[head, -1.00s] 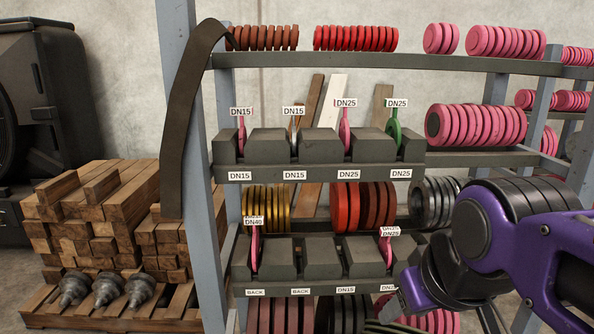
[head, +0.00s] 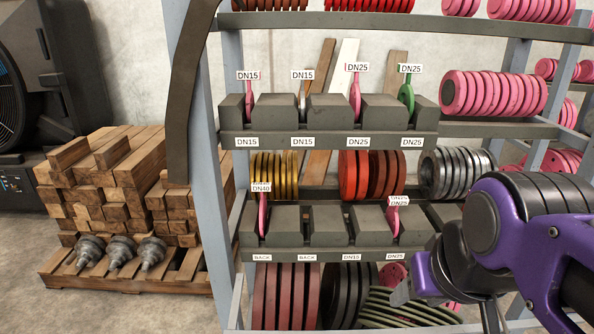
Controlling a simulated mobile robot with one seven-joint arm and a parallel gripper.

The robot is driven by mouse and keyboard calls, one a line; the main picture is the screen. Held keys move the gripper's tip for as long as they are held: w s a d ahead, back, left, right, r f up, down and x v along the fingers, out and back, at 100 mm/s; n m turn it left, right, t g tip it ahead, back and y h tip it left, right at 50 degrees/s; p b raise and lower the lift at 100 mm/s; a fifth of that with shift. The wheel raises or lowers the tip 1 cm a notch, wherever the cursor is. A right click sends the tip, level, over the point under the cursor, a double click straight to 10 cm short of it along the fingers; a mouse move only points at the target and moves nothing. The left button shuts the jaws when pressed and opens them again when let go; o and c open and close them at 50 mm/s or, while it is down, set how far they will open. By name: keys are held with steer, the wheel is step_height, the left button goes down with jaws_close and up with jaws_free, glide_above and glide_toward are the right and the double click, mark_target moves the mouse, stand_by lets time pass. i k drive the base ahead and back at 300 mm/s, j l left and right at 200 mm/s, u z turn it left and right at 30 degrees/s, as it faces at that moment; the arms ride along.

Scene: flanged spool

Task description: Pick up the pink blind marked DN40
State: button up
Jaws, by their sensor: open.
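The pink blind marked DN40 (head: 263,213) stands upright on edge at the left end of the lower slotted rack (head: 323,253). Its white DN40 tag (head: 261,188) sits at its top. It stands in a slot between dark grey blocks, above the left BACK label. My gripper (head: 402,296) is at the lower right, in front of the right end of that rack, well to the right of the blind and lower than it. It is open and empty; its fingers are small and partly hidden by the purple wrist.
Another pink blind (head: 393,217) stands at the lower rack's right end. The upper rack (head: 330,143) holds two pink blinds, a grey one and a green one, tagged DN15 or DN25. A blue-grey post (head: 205,200) stands just left of the racks. Discs fill the shelves behind and below.

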mark_target(261, 187)
steer(key=i+l+u, duration=0.15)
steer(key=u, duration=0.2)
steer(key=l+u, duration=0.4)
steer(key=i+l+u, duration=0.15)
steer(key=l+u, duration=0.2)
steer(key=j+z, duration=0.2)
steer(key=z, duration=0.15)
steer(key=j+z, duration=0.45)
steer(key=z, duration=0.2)
steer(key=j+z, duration=0.15)
steer(key=j, duration=0.25)
steer(key=k+j+z, duration=0.15)
steer(key=j, duration=0.5)
steer(key=i+j+u, duration=0.1)
steer(key=i+l+u, duration=0.3)
steer(key=i+l, duration=0.1)
